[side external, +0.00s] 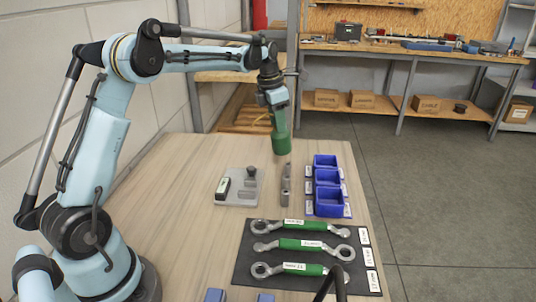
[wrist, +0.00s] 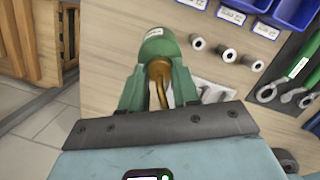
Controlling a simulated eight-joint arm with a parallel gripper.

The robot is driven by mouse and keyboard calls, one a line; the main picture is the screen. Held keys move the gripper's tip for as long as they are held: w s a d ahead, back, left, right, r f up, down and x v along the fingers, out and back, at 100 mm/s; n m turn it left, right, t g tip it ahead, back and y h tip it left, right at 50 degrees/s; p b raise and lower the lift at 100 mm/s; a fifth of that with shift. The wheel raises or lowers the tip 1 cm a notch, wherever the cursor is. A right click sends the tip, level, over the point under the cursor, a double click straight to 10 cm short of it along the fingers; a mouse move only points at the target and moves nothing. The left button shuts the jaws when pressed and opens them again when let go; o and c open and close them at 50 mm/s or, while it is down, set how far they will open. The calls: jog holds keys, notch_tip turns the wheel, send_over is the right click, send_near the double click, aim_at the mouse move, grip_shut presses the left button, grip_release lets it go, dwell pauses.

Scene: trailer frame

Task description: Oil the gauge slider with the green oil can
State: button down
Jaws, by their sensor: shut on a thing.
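The green oil can (side external: 281,142) hangs below my gripper (side external: 279,112), near the far edge of the wooden table. In the wrist view the can (wrist: 155,48) has a white label and a brass spout (wrist: 158,76), and it sits between the two green fingers of my gripper (wrist: 156,92), which is shut on it. A grey plate (side external: 250,198) carrying a dark block with a pale label and a round knob lies nearer than the can and to its left; it looks like the gauge. Which part is the slider, I cannot tell. In the wrist view my gripper partly hides a pale piece.
Grey metal bushings (side external: 286,184) stand in a row right of the plate. Three blue bins (side external: 327,205) stand further right. A dark mat (side external: 246,262) with three green-handled wrenches (side external: 303,244) lies nearer. The table left of the plate is clear.

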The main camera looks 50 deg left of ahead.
aim_at(275, 130)
notch_tip(275, 130, down, 2)
jog(key=shift+f, duration=0.2)
jog(key=t, duration=0.2)
jog(key=s+t, duration=0.1)
jog(key=t, duration=0.1)
jog(key=shift+f+h, duration=0.3)
jog(key=shift+f, duration=0.1)
jog(key=shift+s+a+f+t, duration=0.1)
jog(key=shift+s+f+t, duration=0.15)
jog(key=shift+t, duration=0.5)
jog(key=shift+s+f+t, duration=0.1)
jog(key=shift+s+t, duration=0.2)
jog(key=shift+t, duration=0.5)
jog(key=shift+s+a+f+t, duration=0.1)
jog(key=shift+s+f+t, duration=0.15)
jog(key=shift+t, duration=0.5)
jog(key=shift+d+h, duration=0.1)
jog(key=shift+h, duration=0.2)
notch_tip(275, 130, up, 3)
jog(key=g, duration=0.3)
jog(key=shift+r+g+y, duration=0.4)
jog(key=shift+r+g, duration=0.2)
jog(key=shift+g, duration=0.4)
